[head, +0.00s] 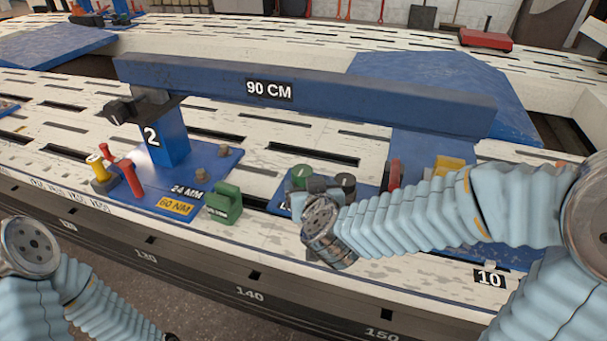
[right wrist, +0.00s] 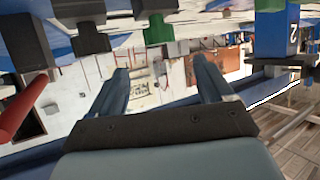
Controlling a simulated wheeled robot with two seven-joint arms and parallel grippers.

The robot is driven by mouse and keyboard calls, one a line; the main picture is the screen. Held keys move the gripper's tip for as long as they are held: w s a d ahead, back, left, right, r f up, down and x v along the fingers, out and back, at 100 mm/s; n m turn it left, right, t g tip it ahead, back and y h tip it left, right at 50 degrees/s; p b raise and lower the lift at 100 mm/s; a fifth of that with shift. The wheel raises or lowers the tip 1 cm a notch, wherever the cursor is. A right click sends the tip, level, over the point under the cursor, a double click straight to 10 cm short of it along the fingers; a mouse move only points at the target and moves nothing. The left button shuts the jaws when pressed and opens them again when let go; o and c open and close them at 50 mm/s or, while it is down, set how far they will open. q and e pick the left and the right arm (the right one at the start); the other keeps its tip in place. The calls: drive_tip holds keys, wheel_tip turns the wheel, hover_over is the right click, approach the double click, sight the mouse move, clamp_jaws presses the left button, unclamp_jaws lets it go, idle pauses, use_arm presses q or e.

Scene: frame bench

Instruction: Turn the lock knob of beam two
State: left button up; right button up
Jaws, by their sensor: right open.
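Beam two is a long blue beam (head: 200,78) marked 90 CM, resting near its left end on a blue post (head: 170,140) marked 2. A dark knob (head: 122,108) sticks out at the top left of that post, under the beam. The post also shows at the top right of the right wrist view (right wrist: 293,25). My right gripper (right wrist: 163,76) is open and empty between its fingers. In the head view it is mostly hidden behind my right wrist, near the middle base, well right of the post.
Red (head: 133,177) and yellow (head: 98,168) handles stand left of the post. A green block (head: 224,203) stands at its base's right corner. A green knob (head: 300,172) and a black knob (head: 345,181) stand close to my right wrist. A blue mat (head: 440,80) lies behind the beam.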

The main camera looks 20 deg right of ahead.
sight(303, 175)
drive_tip(key=b+x, duration=0.3)
drive_tip(key=x, duration=0.7)
drive_tip(key=shift+w+f, duration=0.25)
drive_tip(key=shift+f, duration=0.05)
drive_tip(key=shift+w+d+f, duration=0.15)
drive_tip(key=shift+w, duration=0.5)
